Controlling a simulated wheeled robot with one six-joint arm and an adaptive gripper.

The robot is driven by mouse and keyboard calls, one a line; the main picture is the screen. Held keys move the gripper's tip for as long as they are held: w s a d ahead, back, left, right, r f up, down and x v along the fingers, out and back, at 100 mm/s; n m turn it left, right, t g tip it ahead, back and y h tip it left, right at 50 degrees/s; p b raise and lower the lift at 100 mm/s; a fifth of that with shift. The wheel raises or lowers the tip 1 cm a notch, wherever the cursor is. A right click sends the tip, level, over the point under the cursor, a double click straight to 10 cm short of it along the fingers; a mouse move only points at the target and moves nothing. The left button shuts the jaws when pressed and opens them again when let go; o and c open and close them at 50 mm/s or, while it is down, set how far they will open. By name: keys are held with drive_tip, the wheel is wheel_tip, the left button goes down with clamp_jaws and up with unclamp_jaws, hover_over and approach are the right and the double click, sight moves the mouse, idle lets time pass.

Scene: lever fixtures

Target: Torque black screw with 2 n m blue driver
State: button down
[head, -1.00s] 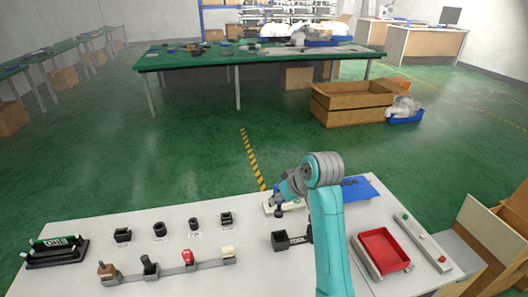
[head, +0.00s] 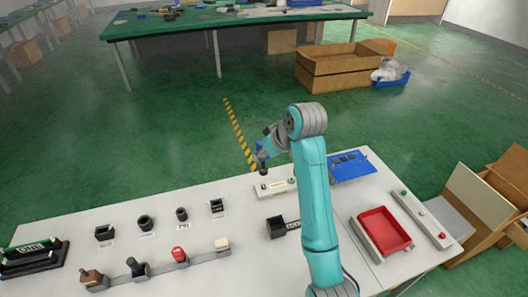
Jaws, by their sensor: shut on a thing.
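My gripper (head: 264,157) is at the end of my teal arm, above the left end of a white fixture (head: 276,187) at the back middle of the table. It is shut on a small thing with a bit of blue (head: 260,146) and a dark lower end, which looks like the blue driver. The dark end hangs just above or at the fixture; I cannot tell if it touches. The black screw is too small to make out.
A blue mat (head: 363,170) with dark pieces lies right of my arm. A red tray (head: 384,231) and a button strip (head: 421,217) stand at the right. A black box (head: 276,228) sits in front of the fixture. Several holders line the left. The table's middle has bare room.

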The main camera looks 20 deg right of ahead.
sight(265, 166)
drive_tip(key=shift+f, duration=2.4)
drive_tip(key=c, duration=1.5)
unclamp_jaws()
clamp_jaws()
